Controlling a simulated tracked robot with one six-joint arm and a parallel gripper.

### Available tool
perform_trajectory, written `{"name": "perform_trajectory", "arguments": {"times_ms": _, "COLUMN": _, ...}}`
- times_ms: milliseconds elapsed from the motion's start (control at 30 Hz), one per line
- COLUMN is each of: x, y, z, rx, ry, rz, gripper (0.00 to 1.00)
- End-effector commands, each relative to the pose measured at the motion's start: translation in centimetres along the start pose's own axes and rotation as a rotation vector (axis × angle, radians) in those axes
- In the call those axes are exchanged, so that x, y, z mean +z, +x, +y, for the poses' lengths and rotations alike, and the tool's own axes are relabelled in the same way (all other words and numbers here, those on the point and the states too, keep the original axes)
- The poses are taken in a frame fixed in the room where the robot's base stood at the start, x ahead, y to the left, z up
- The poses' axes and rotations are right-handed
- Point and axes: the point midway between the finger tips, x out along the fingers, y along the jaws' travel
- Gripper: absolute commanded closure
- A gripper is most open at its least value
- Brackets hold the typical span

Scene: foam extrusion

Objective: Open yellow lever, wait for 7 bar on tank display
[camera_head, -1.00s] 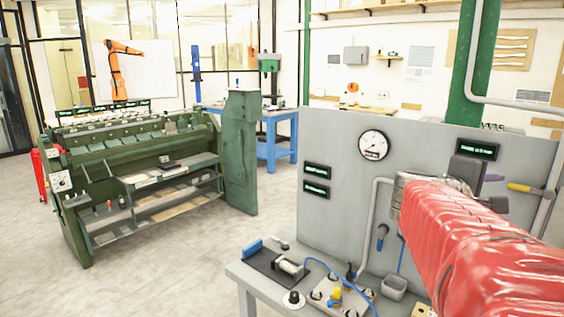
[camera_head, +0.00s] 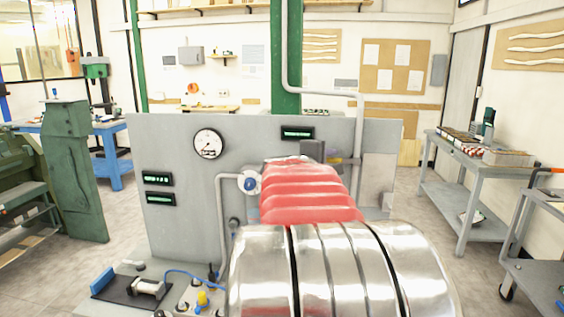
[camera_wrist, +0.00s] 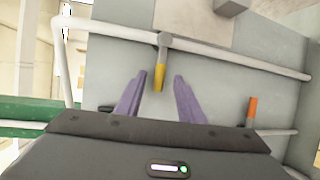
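The yellow lever (camera_wrist: 159,84) hangs from a grey pipe fitting in the wrist view. My gripper (camera_wrist: 159,75) is open, with one purple finger on each side of the lever and visible gaps between. In the head view my red-sleeved arm covers most of the gripper, and a small yellow part of the lever (camera_head: 351,161) shows beside it. Green-lit displays are on the grey panel: one at upper right (camera_head: 297,133) and two at left, upper (camera_head: 157,179) and lower (camera_head: 160,198). Their text is too small to read, and I cannot tell which is the tank display.
A round gauge (camera_head: 208,144) is on the grey panel (camera_head: 180,140). An orange-tipped lever (camera_wrist: 252,108) is to the right of my gripper. Grey pipes run along the panel. A grey bench (camera_head: 460,180) stands at right, with open floor between it and the panel.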

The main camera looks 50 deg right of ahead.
Motion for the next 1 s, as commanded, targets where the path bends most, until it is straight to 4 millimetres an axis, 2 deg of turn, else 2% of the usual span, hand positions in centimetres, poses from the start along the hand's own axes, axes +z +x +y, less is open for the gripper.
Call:
{"name": "perform_trajectory", "arguments": {"times_ms": 367, "x": 0.08, "y": 0.45, "z": 0.02, "rx": 0.0, "ry": 0.001, "rz": -0.001, "gripper": 0.66}}
{"name": "perform_trajectory", "arguments": {"times_ms": 833, "x": 0.07, "y": 0.44, "z": -0.04, "rx": 0.0, "ry": 0.0, "rz": -0.001, "gripper": 0.99}}
{"name": "perform_trajectory", "arguments": {"times_ms": 1000, "x": 0.06, "y": 0.44, "z": -0.08, "rx": -0.001, "ry": 0.0, "rz": -0.001, "gripper": 1.0}}
